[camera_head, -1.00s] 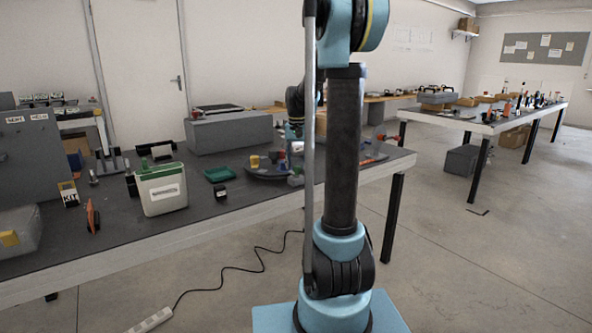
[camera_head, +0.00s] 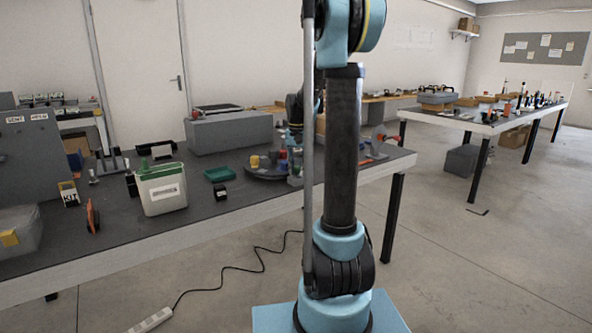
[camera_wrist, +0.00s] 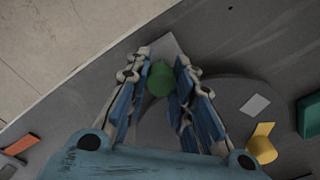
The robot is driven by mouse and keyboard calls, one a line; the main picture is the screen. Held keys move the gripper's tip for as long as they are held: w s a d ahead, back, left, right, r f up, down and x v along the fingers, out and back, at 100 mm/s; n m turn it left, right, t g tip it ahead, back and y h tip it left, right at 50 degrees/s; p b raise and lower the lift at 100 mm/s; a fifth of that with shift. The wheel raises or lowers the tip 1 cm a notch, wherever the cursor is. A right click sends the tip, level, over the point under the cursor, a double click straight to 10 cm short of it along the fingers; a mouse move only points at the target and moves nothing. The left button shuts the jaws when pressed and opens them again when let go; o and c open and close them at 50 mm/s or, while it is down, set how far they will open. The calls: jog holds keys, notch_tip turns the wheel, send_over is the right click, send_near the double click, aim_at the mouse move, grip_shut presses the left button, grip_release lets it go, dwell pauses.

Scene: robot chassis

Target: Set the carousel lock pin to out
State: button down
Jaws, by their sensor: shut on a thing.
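In the wrist view my gripper (camera_wrist: 163,60) is shut on a round green knob (camera_wrist: 160,79), with a blue-padded finger on either side. The knob looks like the head of the lock pin; its shaft is hidden beneath it. A light grey plate (camera_wrist: 167,46) shows just beyond the knob. The dark round carousel (camera_wrist: 228,92) lies right beside it. In the head view the carousel (camera_head: 262,175) is on the bench, partly behind my arm. My gripper is mostly hidden there, and whether the pin is in or out cannot be told.
A yellow piece (camera_wrist: 262,143) and a pale square (camera_wrist: 255,105) are on the carousel. A green tray (camera_head: 219,174) and a white jerrycan (camera_head: 161,188) stand to its left on the bench. An orange piece (camera_wrist: 21,144) lies at the wrist view's left. The bench edge is close.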

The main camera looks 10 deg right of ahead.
jog(key=shift+s+d, duration=0.4)
jog(key=shift+s, duration=0.35)
jog(key=shift+s+d, duration=0.35)
jog(key=shift+s, duration=0.4)
jog(key=c, duration=1.3)
grip_release()
jog(key=shift+s, duration=0.1)
jog(key=shift+c, duration=0.2)
notch_tip(320, 180, up, 12)
